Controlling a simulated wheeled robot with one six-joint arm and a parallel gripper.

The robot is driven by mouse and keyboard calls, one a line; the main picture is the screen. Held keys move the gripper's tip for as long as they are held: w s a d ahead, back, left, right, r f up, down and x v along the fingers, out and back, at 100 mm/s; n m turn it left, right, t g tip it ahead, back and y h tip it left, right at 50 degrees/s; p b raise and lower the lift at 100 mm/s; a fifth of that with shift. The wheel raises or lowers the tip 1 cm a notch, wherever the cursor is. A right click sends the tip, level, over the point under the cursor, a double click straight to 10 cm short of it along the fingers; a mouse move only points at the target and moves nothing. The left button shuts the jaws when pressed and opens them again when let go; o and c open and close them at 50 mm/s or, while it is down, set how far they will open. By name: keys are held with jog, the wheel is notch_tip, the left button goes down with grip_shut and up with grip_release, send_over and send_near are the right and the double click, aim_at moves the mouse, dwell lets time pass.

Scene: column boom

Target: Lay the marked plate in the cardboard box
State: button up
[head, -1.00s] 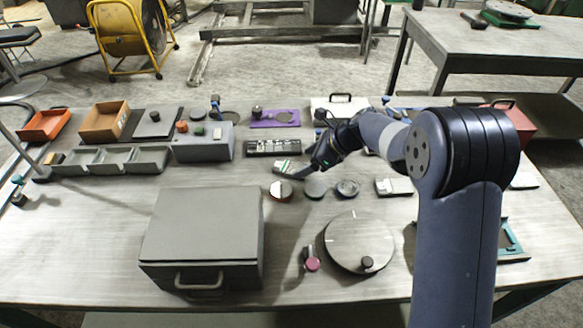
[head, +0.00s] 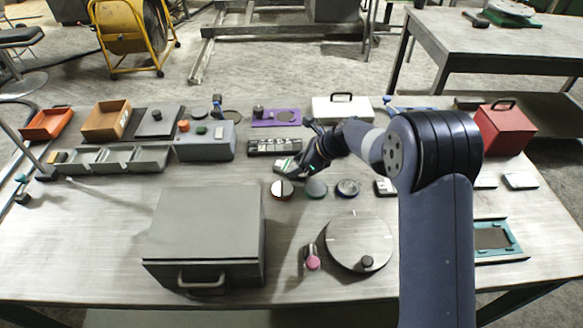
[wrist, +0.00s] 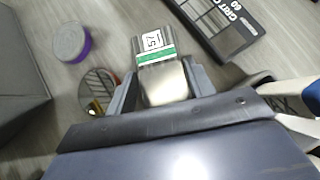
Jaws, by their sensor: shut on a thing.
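The marked plate (wrist: 154,52) is a small metal piece with a black-and-white printed code and a green stripe. In the wrist view it stands between the two fingers of my gripper (wrist: 158,82), which is shut on it. In the head view the plate (head: 284,165) shows at the tip of my gripper (head: 292,170), over the middle of the bench; whether it touches the bench I cannot tell. The cardboard box (head: 107,121) is brown and open-topped, at the back left of the bench, well to the left of my gripper.
A black grit pack (head: 274,146) lies just behind the plate. Round discs (head: 316,188) lie in front. A grey bin row (head: 118,160) and a grey raised block (head: 203,142) lie toward the box. An orange tray (head: 47,123) is left of it. A large grey case (head: 205,235) stands front left.

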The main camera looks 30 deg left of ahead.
jog(key=shift+r, duration=0.1)
grip_shut()
